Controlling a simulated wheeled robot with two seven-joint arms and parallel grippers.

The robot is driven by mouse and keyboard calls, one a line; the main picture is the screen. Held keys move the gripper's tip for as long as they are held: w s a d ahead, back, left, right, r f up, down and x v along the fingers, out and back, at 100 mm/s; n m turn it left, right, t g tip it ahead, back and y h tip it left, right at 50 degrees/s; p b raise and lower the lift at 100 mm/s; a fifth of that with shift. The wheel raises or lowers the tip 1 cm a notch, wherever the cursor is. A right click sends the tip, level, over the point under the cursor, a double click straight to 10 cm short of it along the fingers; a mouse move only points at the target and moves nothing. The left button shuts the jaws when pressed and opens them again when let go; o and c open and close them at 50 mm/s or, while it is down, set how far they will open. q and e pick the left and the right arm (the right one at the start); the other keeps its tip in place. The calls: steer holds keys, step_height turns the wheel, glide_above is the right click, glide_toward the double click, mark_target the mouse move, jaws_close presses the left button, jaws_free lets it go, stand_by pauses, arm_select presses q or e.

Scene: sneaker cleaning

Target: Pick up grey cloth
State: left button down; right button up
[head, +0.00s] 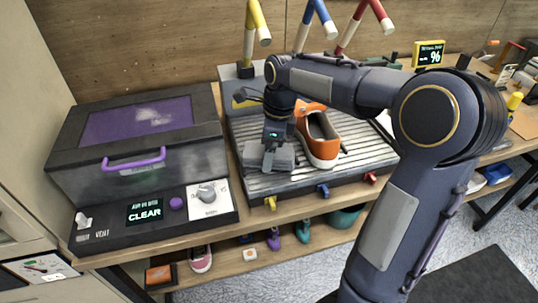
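The grey cloth (286,158) looks like a light grey folded pad. It lies at the front left of the ribbed grey rack, beside an orange sneaker. My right gripper (269,160), on the arm coming in from the right, points down at the cloth with its fingertips in front of or on it. The fingers look narrow from here, and I cannot tell whether they are shut on the cloth or only touch it. The gripper covers the middle of the cloth. My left gripper is not in view.
The orange sneaker (319,137) stands close to the right of my gripper. Yellow, blue and red taps (256,22) rise behind the rack (345,172). A dark box with a purple handle (134,160) and a "CLEAR" display stands at the left. Shoes sit on the shelf below.

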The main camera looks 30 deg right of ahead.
steer(key=c, duration=1.2)
steer(key=shift+o, duration=0.2)
steer(key=shift+r, duration=0.1)
steer(key=shift+r, duration=0.65)
steer(key=s+a+r, duration=0.9)
steer(key=s+r, duration=0.1)
steer(key=r, duration=0.1)
steer(key=shift+a+r+p, duration=0.3)
steer(key=shift+a+p, duration=0.05)
steer(key=shift+p, duration=0.05)
